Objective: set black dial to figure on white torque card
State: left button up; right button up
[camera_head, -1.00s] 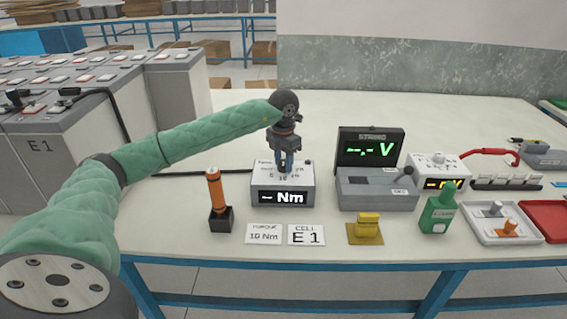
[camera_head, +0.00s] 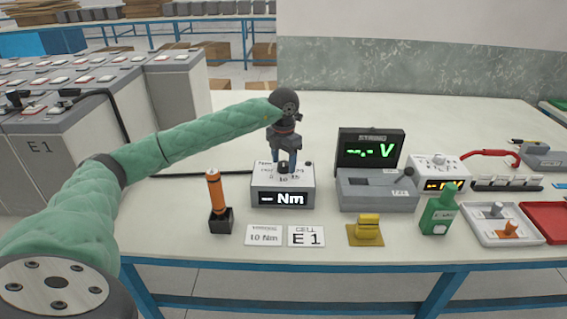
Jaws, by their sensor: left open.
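The grey torque box (camera_head: 283,196) stands on the bench with a dark display reading "– Nm". The black dial (camera_head: 283,167) sits on its top face, with small figures around it that are partly hidden. My left gripper (camera_head: 286,162) points down from above, its two blue-grey fingers apart just above and behind the dial. I cannot tell whether they touch it. The white torque card (camera_head: 264,235) lies in front of the box and reads "10 Nm". My right gripper is not in view.
An orange-handled tool (camera_head: 214,190) stands in a black holder left of the box. The "E 1" cell card (camera_head: 306,236) lies beside the torque card. A meter (camera_head: 376,190) showing "–.– V", a yellow block (camera_head: 367,228) and a green bottle (camera_head: 438,212) stand to the right.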

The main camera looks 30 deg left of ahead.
aim_at(283, 163)
pick_arm(q)
notch_tip(283, 163, up, 6)
jog(key=shift+f+b, duration=0.1)
jog(key=shift+b, duration=0.45)
jog(key=shift+r, duration=0.6)
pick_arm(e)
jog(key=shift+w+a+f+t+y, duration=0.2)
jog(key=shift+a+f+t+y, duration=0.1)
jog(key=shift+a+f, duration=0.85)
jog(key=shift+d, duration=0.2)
